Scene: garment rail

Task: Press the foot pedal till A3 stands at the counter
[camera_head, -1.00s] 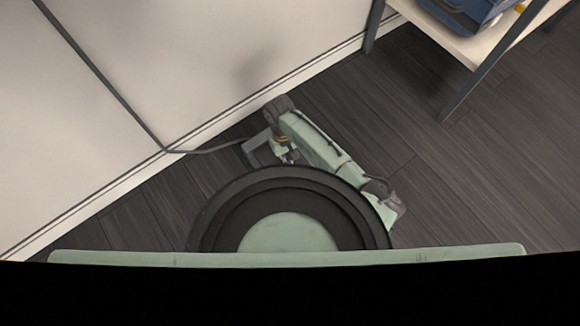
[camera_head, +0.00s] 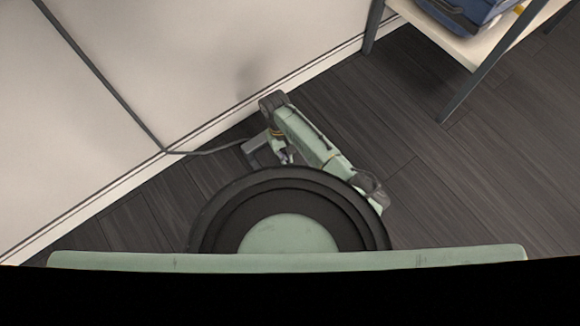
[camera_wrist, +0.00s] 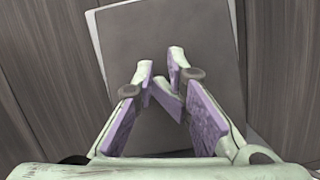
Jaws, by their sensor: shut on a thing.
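The foot pedal (camera_head: 252,151) is a grey piece on the floor near the wall, partly hidden by my arm and base in the head view. In the wrist view its flat dark grey plate (camera_wrist: 170,25) with a pale rim lies right under the fingers. My gripper (camera_wrist: 162,58) points down at the plate, its purple-padded fingers drawn close together with the plate's grey surface between the tips. It is shut on the pedal, though the exact contact is hard to see. In the head view my gripper is small and mostly under my arm. A3 and the counter are not in view.
A cable (camera_head: 208,150) runs along the floor from the pale wall (camera_head: 190,60) to the pedal. A shelf table (camera_head: 470,45) with a blue object (camera_head: 468,12) stands at the upper right. Dark plank floor (camera_head: 470,180) is clear on the right.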

